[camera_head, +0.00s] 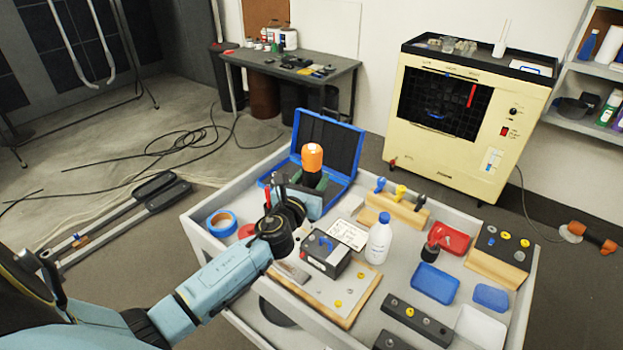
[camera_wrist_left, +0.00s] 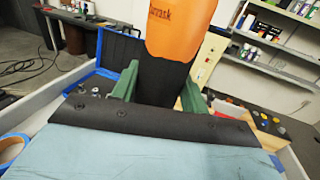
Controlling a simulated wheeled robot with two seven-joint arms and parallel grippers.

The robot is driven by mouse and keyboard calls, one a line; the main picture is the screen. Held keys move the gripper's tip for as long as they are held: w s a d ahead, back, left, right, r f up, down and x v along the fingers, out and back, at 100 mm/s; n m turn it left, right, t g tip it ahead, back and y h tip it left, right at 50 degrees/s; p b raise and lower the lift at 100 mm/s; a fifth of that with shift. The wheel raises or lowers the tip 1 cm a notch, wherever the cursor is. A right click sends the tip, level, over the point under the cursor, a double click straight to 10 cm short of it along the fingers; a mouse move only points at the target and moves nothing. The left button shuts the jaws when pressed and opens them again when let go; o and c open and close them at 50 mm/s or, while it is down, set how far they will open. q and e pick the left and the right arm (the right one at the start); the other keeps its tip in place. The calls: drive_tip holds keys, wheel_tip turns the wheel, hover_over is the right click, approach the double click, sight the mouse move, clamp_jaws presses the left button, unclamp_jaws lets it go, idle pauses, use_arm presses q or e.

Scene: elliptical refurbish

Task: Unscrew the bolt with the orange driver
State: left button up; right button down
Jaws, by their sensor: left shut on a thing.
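The orange driver (camera_head: 312,158) stands roughly upright above the blue case, its orange end up. In the left wrist view the driver (camera_wrist_left: 180,28) has a dark lower part between the two green fingers. My left gripper (camera_head: 312,180) is shut on that dark part. The driver's lower end is hidden by the gripper. Several bolts show on the boards on the cart, such as a yellow one (camera_head: 337,303) on the front wooden board (camera_head: 350,318); I cannot tell which is the task's bolt. My right gripper is not in view.
An open blue case (camera_head: 345,145) lies at the cart's back left. A dark box (camera_head: 326,262), a white bottle (camera_head: 379,240), a wooden rack (camera_head: 398,210) and blue trays (camera_head: 435,283) crowd the cart. A blue tape roll (camera_head: 221,222) is near its left edge (camera_head: 196,240).

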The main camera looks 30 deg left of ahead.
sight(309, 165)
use_arm(q)
wheel_tip(309, 165, up, 4)
drive_tip(key=p, duration=0.4)
drive_tip(key=shift+r, duration=0.25)
drive_tip(key=shift+r+p, duration=0.4)
drive_tip(key=shift+r, duration=0.35)
drive_tip(key=shift+d, duration=0.1)
